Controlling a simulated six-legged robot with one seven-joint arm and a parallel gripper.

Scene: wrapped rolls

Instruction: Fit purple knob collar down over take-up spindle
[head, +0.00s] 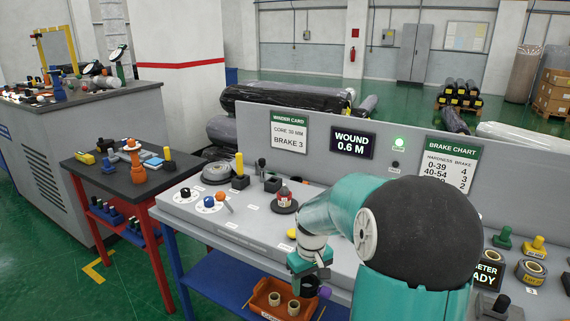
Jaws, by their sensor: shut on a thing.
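My gripper (309,284) hangs at the end of my teal arm, low at the bench's front edge and above the orange tray. It is shut on a dark piece with a purple knob (325,292), which looks like the purple knob collar; the fingers hide part of it. On the grey bench top, a dark round base carries a small upright part with a red and white label (284,197). This may be the take-up spindle, but I cannot tell for sure. The purple knob is well apart from it, to the lower right. My arm hides the middle of the bench.
An orange tray (262,299) with cardboard cores sits on the blue lower shelf (215,285). Knobs and a yellow-topped post (240,165) stand at the bench's left. A back panel (255,125) carries cards and a display reading "WOUND 0.6 M". A red-legged side table (110,180) stands left.

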